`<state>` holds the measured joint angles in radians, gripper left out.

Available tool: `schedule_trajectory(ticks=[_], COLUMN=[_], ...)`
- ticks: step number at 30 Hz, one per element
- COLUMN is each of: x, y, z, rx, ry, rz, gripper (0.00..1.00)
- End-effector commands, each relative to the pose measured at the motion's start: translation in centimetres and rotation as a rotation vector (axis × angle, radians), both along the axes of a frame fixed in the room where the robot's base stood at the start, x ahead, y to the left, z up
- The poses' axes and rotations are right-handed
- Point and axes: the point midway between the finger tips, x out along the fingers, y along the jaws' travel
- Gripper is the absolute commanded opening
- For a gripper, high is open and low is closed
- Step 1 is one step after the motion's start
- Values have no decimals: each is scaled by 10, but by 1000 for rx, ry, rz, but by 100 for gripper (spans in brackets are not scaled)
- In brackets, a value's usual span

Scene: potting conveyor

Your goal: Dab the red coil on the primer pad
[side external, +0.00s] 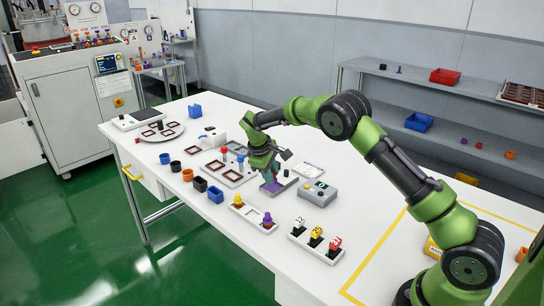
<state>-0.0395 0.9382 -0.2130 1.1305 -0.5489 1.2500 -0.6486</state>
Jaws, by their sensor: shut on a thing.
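My gripper (268,178) points down over the middle of the white table, with its fingers close together. It is shut on a small reddish thing, which I take to be the red coil; the fingers mostly hide it. The primer pad (279,186), a small purple pad in a grey-teal frame, lies directly beneath the fingertips. I cannot tell whether the held thing touches the pad.
A grey box (317,194) with a display stands right of the pad. Trays with dark red frames (231,178) lie to the left. A white holder (252,215) and a rack of numbered plugs (316,244) stand in front. Several coloured cups (200,184) line the near-left edge.

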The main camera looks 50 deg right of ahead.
Motion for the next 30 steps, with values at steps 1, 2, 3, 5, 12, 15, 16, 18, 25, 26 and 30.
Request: schedule_trajectory(ticks=[1, 2, 3, 5, 12, 15, 16, 18, 25, 26, 30], x=[0, 0, 0, 1, 1, 1, 0, 0, 0, 0, 0], y=[0, 0, 0, 0, 0, 0, 0, 0, 0, 0, 0], z=[5, 8, 11, 16, 36, 43, 45, 49, 52, 52, 52], rx=[0, 0, 0, -1, -1, -1, 0, 0, -1, -1, -1], ry=[-2, -2, -2, -2, -3, -3, -2, -2, -1, -1, -1], rz=[0, 0, 0, 1, 1, 0, 0, 1, 0, 0, 0], gripper=[0, 0, 0, 0, 0, 0, 0, 0, 0, 0, 0])
